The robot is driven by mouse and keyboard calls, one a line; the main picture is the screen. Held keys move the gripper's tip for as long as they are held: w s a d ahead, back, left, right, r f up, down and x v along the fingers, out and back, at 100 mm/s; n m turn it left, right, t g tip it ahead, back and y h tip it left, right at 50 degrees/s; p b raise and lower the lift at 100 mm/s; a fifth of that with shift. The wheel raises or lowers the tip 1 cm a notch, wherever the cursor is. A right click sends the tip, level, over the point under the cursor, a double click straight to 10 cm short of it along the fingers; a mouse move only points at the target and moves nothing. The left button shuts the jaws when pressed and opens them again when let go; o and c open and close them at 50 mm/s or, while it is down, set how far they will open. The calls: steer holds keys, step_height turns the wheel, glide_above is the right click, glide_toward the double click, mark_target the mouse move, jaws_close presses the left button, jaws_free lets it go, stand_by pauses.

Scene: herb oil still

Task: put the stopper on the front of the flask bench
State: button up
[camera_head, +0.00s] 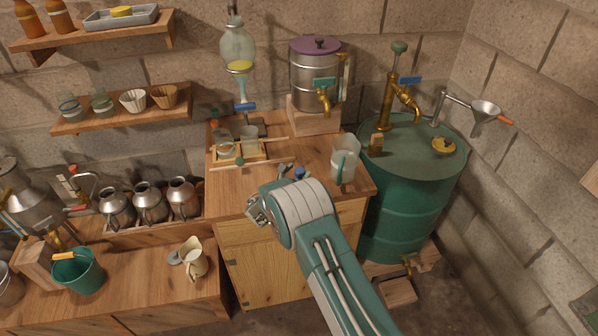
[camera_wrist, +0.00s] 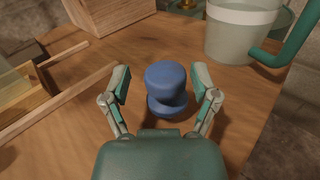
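The blue stopper (camera_wrist: 166,88) stands upright on the wooden flask bench top, between the two fingers of my gripper (camera_wrist: 163,85) in the wrist view. The fingers are spread, with a gap visible on each side of the stopper. In the head view a small part of the stopper (camera_head: 299,173) shows just beyond my arm. My gripper (camera_head: 262,205) is low over the front part of the flask bench (camera_head: 228,188), and my arm hides part of the bench top.
A white jug with a teal handle (camera_head: 343,163) stands right of the stopper, and also in the wrist view (camera_wrist: 238,35). A wooden rack (camera_head: 262,151) with glassware lies to the back left. The steel urn (camera_head: 314,80) stands behind on a wooden block. A green drum (camera_head: 412,190) stands right.

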steer(key=shift+a, duration=0.15)
steer(key=shift+r, duration=0.1)
steer(key=shift+s, duration=0.25)
steer(key=v, duration=1.1)
steer(key=shift+s+a, duration=0.1)
steer(key=shift+s, duration=0.05)
